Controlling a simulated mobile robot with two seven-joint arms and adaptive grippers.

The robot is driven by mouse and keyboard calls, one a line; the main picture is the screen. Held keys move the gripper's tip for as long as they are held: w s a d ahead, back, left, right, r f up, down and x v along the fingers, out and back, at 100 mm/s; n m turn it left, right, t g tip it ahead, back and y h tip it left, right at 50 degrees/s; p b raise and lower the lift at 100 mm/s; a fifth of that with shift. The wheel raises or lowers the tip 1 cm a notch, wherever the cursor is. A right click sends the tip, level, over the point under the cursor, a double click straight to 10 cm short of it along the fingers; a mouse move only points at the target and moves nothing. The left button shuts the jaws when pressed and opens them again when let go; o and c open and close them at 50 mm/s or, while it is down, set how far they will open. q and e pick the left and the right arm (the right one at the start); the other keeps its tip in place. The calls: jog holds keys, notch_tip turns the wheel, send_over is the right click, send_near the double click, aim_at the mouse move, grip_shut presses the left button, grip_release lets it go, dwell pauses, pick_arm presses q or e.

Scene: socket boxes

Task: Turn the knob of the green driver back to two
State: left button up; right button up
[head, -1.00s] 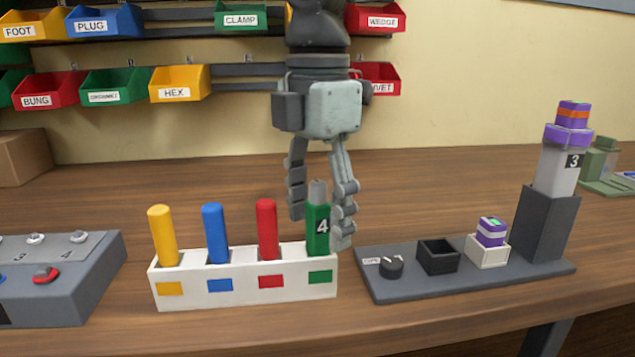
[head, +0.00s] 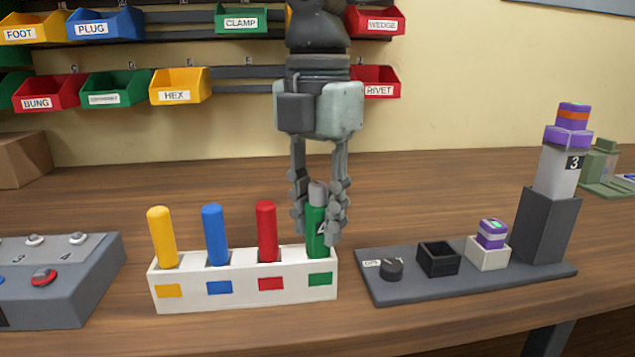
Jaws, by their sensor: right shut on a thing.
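The green driver (head: 316,231) stands upright in the rightmost slot of the white rack (head: 225,289), above the green label. It has a grey knob (head: 318,192) on top. A white "4" on its side is now mostly covered by a finger. My right gripper (head: 320,228) points down and is shut on the green driver, one finger at each side of its body. My left gripper is not in view.
Yellow (head: 162,237), blue (head: 215,235) and red (head: 266,232) drivers stand in the same rack. A dark board (head: 460,276) with a dial, sockets and a tower is to the right. A grey button box (head: 60,280) is at left.

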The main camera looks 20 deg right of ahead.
jog(key=shift+n, duration=1)
jog(key=n, duration=0.5)
jog(key=shift+n, duration=0.4)
jog(key=shift+n, duration=1)
jog(key=shift+c, duration=0.2)
jog(key=n, duration=0.3)
jog(key=shift+n, duration=0.3)
jog(key=shift+p, duration=0.3)
